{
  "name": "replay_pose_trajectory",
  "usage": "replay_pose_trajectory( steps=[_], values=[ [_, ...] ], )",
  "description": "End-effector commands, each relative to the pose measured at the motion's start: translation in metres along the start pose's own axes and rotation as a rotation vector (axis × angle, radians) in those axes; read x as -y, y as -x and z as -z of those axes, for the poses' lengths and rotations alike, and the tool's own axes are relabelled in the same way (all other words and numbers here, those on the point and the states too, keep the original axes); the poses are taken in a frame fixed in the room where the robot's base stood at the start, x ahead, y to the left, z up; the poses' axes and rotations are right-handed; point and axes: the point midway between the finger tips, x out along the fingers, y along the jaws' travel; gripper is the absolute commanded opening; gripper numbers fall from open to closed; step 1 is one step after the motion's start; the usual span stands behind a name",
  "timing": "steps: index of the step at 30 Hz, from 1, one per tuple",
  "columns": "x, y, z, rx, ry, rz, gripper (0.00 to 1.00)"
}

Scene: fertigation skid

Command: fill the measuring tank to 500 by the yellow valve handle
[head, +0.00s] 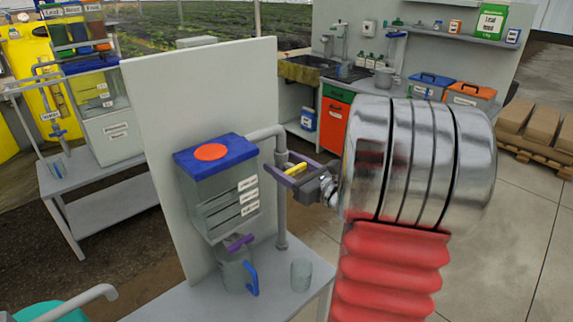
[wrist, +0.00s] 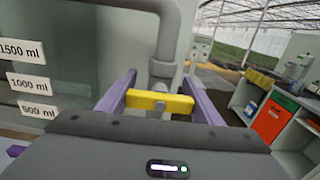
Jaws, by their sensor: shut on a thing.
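The measuring tank (head: 205,208) is a clear box with a blue lid and an orange disc, fixed to a pale panel. It also shows in the wrist view (wrist: 90,60), with labels for 1500, 1000 and 500 ml (wrist: 38,111). I cannot make out a water level. The yellow valve handle (wrist: 160,104) lies crosswise in front of the grey pipe (wrist: 163,70). My gripper (wrist: 160,98) is shut on it, a purple finger at each end. In the head view the handle (head: 297,168) is partly hidden by my gripper (head: 293,173).
Under the tank are a purple outlet handle (head: 239,242) and a clear jug with a blue handle (head: 252,279). A clear beaker (head: 301,274) stands on the bench (head: 262,302) at right. A second bench (head: 100,207) is at left, and a sink counter (head: 337,85) is behind.

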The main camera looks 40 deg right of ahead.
Motion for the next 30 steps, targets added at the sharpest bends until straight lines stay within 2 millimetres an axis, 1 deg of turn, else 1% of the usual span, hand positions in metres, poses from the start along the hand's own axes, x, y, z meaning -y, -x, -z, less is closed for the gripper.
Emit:
replay_pose_trajectory(
  steps=[13, 24, 25, 30],
  values=[
    [-0.0004, 0.0001, 0.0001, 0.000, 0.227, 0.000, 0.37],
    [-0.0006, 0.0002, 0.0002, 0.000, 0.253, 0.000, 0.37],
    [-0.0006, 0.0002, 0.0003, 0.000, 0.253, 0.000, 0.60],
    [-0.0004, 0.0002, 0.0002, 0.000, 0.253, 0.000, 0.72]
  ],
)
